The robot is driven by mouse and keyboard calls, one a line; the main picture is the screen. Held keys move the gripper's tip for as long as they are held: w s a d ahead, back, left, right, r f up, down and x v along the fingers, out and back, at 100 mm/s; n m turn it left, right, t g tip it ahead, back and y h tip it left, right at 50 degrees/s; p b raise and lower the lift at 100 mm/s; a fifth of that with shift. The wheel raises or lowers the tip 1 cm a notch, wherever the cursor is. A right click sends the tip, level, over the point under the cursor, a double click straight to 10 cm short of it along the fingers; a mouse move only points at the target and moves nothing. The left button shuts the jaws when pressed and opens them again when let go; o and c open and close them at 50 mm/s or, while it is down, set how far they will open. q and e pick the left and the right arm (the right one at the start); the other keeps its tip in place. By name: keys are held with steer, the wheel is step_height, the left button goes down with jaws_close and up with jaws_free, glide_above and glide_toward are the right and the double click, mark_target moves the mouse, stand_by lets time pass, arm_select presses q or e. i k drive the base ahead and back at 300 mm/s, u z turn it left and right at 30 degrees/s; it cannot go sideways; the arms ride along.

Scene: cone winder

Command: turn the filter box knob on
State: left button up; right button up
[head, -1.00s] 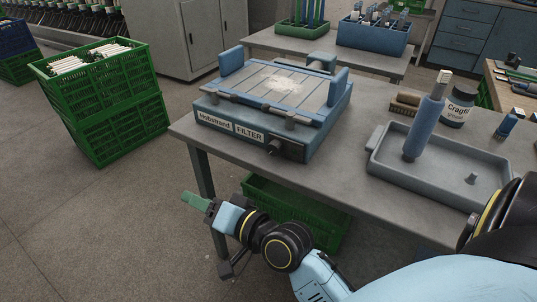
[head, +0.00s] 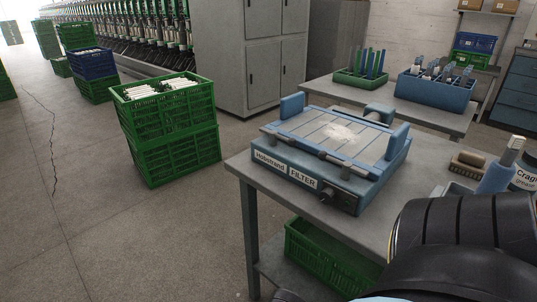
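The blue filter box (head: 318,183) stands on the grey table, with labels reading "Hobstrand" and "FILTER" on its front. Its dark knob (head: 338,199) sits at the right part of the front face, beside the FILTER label. The knob's exact setting is too small to tell. A pale patch of dust or lint lies on the slatted top. One of my arms, black and large, fills the lower right corner and covers part of the table. Neither gripper shows in the head view.
The grey table (head: 237,165) has a green crate (head: 330,262) beneath it. A brush (head: 467,162), a blue spindle (head: 497,178) and a grease jar (head: 526,176) stand at the right. Stacked green crates (head: 172,140) stand on the floor at left. Open floor lies left of the table.

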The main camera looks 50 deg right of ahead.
mark_target(328, 196)
steer(key=u, duration=0.15)
steer(key=i, duration=1.55)
steer(key=z, duration=2.9)
